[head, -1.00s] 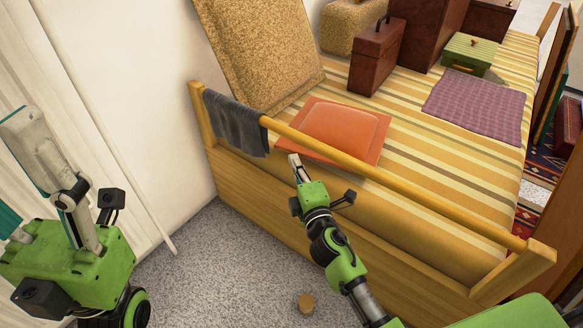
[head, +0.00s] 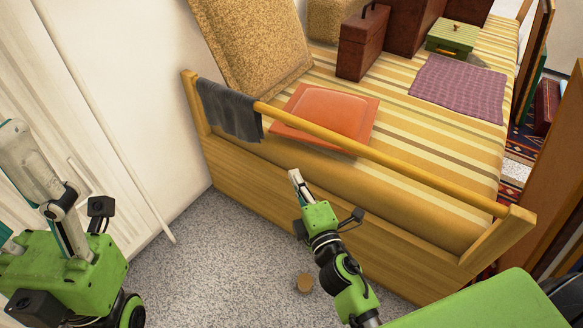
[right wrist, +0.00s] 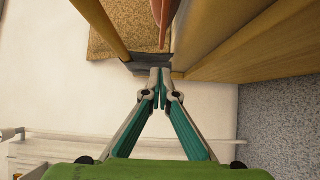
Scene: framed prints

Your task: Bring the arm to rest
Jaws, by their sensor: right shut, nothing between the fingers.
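My right gripper (head: 295,176) is shut and empty. In the head view it appears just below the wooden bed rail (head: 385,160), over the bed's end panel, with a gap to the rail in the picture. In the right wrist view its fingertips (right wrist: 160,76) meet, with the dark cloth beyond them. The dark grey cloth (head: 229,110) hangs over the left end of the rail. My left gripper (head: 40,175) is at the left edge, partly cut off; whether its fingers meet is unclear.
The bed has a striped cover (head: 420,140), an orange cushion (head: 325,113), a purple cloth (head: 460,88), a brown case (head: 362,45) and a green box (head: 452,38). A small brown cylinder (head: 304,283) lies on the carpet. Grey floor (head: 225,255) is free between my arms.

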